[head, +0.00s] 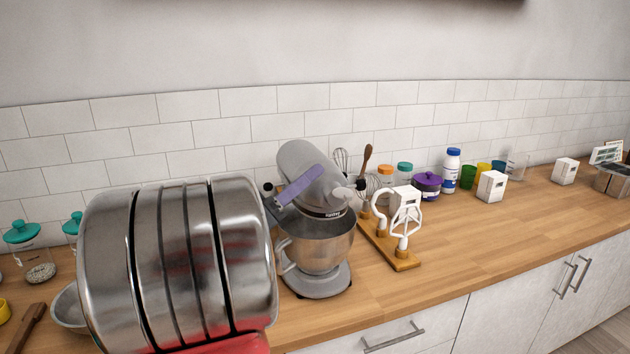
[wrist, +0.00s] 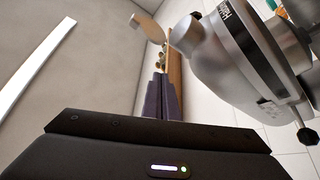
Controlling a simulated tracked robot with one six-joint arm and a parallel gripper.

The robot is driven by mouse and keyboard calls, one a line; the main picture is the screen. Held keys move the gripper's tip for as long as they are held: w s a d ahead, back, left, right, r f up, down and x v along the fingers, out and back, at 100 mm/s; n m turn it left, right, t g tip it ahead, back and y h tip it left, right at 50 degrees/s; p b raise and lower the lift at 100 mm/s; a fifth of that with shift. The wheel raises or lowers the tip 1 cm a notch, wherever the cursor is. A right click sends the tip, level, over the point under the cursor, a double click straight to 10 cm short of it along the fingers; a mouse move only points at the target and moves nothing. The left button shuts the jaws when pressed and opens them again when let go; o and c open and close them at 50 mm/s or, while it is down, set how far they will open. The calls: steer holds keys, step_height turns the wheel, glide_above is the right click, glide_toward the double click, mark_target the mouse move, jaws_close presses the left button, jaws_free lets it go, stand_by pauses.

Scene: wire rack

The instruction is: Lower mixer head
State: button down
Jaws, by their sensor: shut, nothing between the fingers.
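The grey stand mixer (head: 320,281) stands on the counter with its metal bowl (head: 318,250) under the head. The mixer head (head: 294,155) is tilted, its rounded end high at the upper left. It also fills the upper right of the wrist view (wrist: 215,65). My gripper (head: 319,173) shows as purple fingers lying across the near side of the head in the head view. In the wrist view the fingers (wrist: 161,78) are together and empty, left of the head. Whether they touch it, I cannot tell.
Jars and a purple-lidded pot (head: 427,185) line the wall behind. A metal bowl (head: 68,308) is at the left, partly hidden by my arm. The front right counter is clear.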

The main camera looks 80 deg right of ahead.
steer(key=w+a+f, duration=0.3)
steer(key=w+f, duration=0.1)
steer(key=w, duration=0.2)
steer(key=shift+w+a, duration=0.15)
steer(key=shift+a, duration=0.15)
steer(key=shift+f, duration=0.1)
stand_by(0.5)
